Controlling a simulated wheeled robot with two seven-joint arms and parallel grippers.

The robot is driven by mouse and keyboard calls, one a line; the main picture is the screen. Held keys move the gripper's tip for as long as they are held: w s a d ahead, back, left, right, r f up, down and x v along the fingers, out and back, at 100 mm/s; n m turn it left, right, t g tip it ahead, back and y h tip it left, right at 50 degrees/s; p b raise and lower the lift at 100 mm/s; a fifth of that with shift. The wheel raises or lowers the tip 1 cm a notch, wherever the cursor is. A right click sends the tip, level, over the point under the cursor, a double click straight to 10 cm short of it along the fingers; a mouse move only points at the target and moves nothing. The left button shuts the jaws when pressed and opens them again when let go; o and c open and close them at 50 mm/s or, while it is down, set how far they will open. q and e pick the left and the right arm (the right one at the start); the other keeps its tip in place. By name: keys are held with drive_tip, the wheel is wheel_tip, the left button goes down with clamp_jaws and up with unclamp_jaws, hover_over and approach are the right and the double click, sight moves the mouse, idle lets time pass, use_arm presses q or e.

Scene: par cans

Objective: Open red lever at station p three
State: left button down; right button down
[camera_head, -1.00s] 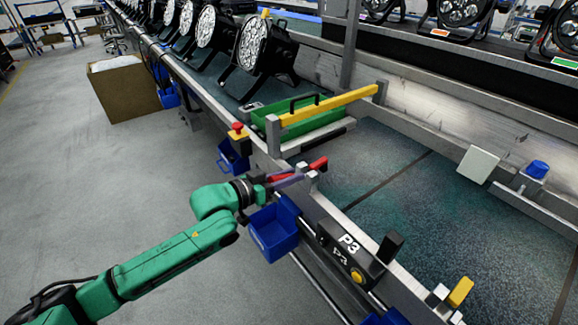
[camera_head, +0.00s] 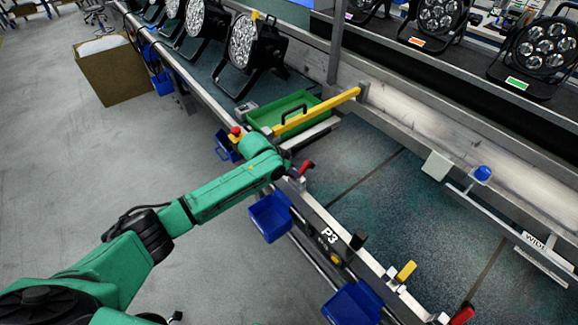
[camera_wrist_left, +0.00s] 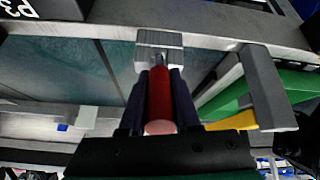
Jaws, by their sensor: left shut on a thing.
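The red lever (camera_head: 307,167) sits on the metal rail of the conveyor, just beyond the P3 sign (camera_head: 330,238). In the left wrist view the red lever (camera_wrist_left: 160,98) runs lengthwise between the two dark fingers, with its far end at a grey metal block (camera_wrist_left: 159,42). My left gripper (camera_wrist_left: 157,82) is shut on the lever. In the head view my left gripper (camera_head: 289,173) is small and partly hidden by my green arm. How far the lever is turned is hard to tell. My right gripper is not in view.
A yellow bar (camera_head: 325,107) crosses the line beside a green tray (camera_head: 295,112). Blue bins (camera_head: 270,217) hang along the rail. A red-topped button (camera_head: 235,132) stands near the tray. Another red lever (camera_head: 463,315) is at lower right.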

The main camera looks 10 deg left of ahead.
use_arm(q)
drive_tip(key=shift+w+d+r+g+y+p, duration=0.2)
drive_tip(key=shift+g+y+p, duration=0.1)
drive_tip(key=shift+g, duration=0.1)
drive_tip(key=shift+f, duration=0.15)
drive_tip(key=c, duration=0.6)
unclamp_jaws()
drive_tip(key=v, duration=1.4)
drive_tip(key=shift+r+b, duration=0.3)
